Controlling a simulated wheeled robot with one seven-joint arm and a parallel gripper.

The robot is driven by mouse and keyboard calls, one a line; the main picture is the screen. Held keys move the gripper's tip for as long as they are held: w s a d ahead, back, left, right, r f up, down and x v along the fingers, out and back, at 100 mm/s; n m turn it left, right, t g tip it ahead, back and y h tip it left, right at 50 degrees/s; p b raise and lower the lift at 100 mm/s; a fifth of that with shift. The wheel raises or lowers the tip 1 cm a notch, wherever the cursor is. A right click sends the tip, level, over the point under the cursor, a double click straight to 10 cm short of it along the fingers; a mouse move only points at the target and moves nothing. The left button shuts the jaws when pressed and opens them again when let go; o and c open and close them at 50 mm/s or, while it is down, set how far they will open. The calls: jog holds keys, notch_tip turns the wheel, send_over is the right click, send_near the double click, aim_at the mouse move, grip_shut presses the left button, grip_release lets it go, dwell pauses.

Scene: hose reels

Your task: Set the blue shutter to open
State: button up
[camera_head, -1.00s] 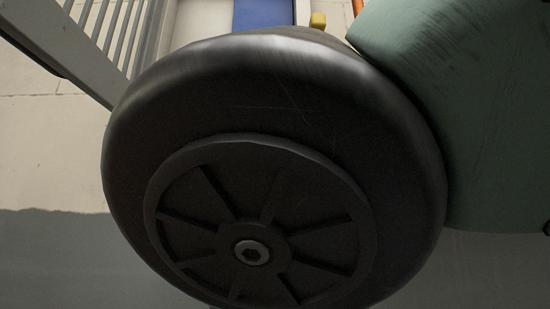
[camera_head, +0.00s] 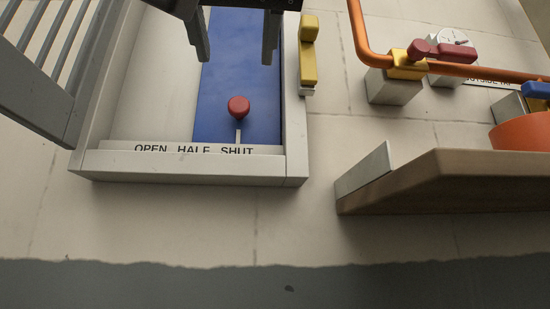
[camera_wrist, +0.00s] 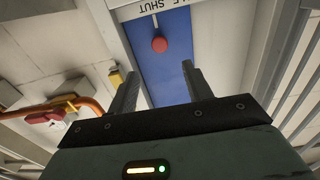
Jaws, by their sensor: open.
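The blue shutter (camera_head: 240,70) is a flat blue panel in a pale frame (camera_head: 190,169) on the wall. It covers the right part of the opening in the head view. Its red knob (camera_head: 238,107) is on a pale stem above the word SHUT; OPEN and HALF are printed to the left. My gripper (camera_head: 236,56) is open and empty, its two dark fingers in front of the panel. In the head view the knob shows below the fingertips, apart from them. In the wrist view my gripper (camera_wrist: 158,76) points towards the knob (camera_wrist: 159,44), which appears between and beyond the fingers.
A yellow handle (camera_head: 309,55) is just right of the frame. An orange pipe (camera_head: 440,65) with a red knob (camera_head: 419,47) runs further right. A brown shelf (camera_head: 450,180) juts out at lower right with an orange bowl-like thing (camera_head: 525,131). Grey slats (camera_head: 60,70) stand at left.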

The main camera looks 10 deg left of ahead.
aim_at(239, 103)
jog(key=p+x, duration=0.3)
jog(key=x, duration=0.6)
jog(key=shift+r+p, duration=0.1)
jog(key=shift+p, duration=0.3)
jog(key=shift+w+a, duration=0.15)
jog(key=shift+w, duration=0.35)
